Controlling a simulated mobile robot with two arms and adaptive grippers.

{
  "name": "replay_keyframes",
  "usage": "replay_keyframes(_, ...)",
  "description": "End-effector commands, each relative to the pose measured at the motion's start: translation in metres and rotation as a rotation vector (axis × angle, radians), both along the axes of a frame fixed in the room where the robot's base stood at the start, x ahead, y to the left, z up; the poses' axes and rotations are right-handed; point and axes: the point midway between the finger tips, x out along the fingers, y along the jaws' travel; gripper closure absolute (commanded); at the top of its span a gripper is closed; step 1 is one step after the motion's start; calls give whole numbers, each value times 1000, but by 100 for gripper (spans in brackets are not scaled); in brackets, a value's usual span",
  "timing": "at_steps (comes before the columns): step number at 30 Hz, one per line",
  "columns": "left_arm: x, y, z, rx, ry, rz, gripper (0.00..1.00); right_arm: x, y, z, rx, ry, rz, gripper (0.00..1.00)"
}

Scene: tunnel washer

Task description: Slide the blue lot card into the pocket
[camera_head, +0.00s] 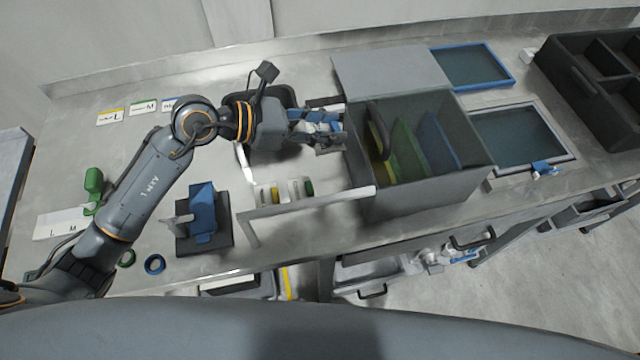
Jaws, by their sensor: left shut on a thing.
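My left gripper (328,128) is at the left side of the large grey box, close to its dark curved handle (380,130). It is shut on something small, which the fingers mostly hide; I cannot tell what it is. A small blue-edged card (169,104) lies at the back left of the counter, partly covered by my left arm. Beside it lie a green-edged card (143,108) marked M and a yellow-edged card (110,116) marked L. I cannot make out a pocket with certainty. My right gripper is not in view.
The grey box (430,190) holds yellow, green and blue upright panels. A pale rail (310,203) stands before it. A blue block on a dark base (204,212) stands at the left. Blue-framed (512,80) and grey-framed (570,152) trays and a dark crate (560,75) are at the right.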

Motion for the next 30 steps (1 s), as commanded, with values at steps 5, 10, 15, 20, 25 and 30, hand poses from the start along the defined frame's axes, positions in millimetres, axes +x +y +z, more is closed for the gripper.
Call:
replay_keyframes(5,3,-23,-1,0,0,-42,84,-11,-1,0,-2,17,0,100)
replay_keyframes(10,2,-25,-2,0,0,-45,84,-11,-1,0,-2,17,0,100)
replay_keyframes(15,2,-24,-4,0,3,-44,84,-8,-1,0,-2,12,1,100)
replay_keyframes(20,1,-24,-31,-1,11,-43,84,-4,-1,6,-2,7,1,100)
replay_keyframes(25,1,-24,-76,-3,11,-42,84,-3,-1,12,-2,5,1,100)
replay_keyframes(30,2,-24,-117,-2,9,-42,84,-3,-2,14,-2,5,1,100)
